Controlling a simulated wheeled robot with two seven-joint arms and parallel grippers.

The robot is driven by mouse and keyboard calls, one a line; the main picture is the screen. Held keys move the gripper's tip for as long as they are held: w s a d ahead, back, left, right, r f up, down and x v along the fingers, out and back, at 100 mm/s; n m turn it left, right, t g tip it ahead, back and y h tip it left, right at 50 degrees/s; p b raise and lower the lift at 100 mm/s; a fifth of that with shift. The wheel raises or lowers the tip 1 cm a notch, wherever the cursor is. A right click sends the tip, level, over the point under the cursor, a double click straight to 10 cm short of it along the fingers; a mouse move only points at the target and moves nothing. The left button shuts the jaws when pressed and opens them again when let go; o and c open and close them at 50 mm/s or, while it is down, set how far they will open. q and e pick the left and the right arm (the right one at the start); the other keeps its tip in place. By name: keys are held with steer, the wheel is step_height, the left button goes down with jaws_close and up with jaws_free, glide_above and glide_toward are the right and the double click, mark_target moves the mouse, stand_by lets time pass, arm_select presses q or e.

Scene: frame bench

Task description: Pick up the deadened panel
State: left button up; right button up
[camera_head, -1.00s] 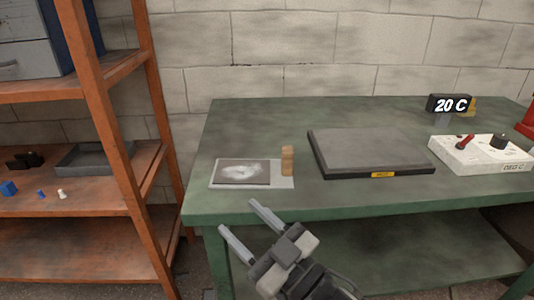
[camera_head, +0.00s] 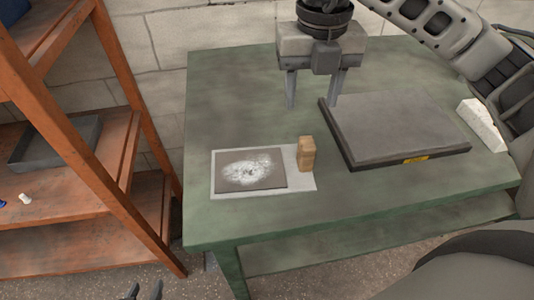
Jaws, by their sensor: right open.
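A flat dark grey slab (camera_head: 395,128) with a yellow label on its front edge lies on the green table, right of centre. A thin brown-grey panel (camera_head: 233,180) with a white powdery patch lies on a pale sheet (camera_head: 304,183) to its left. I cannot tell by sight which is the deadened panel. My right gripper (camera_head: 313,92) points down, open and empty, near the slab's back left corner; its height above the table is unclear. My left gripper (camera_head: 144,291) shows only as two dark, separated fingertips at the bottom edge, off the table.
A small wooden block (camera_head: 306,154) stands on the sheet's right side. An orange shelf (camera_head: 105,205) with a grey tray (camera_head: 58,142) stands to the left.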

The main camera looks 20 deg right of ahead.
mark_target(305, 141)
steer(key=f+b, duration=0.1)
steer(key=f, duration=0.8)
steer(key=shift+s, duration=0.2)
steer(key=shift+s+f+p, duration=0.15)
steer(key=shift+f, duration=1.2)
steer(key=shift+s+f+p, duration=0.1)
steer(key=shift+f+p, duration=0.05)
steer(key=shift+f, duration=1.2)
jaws_close()
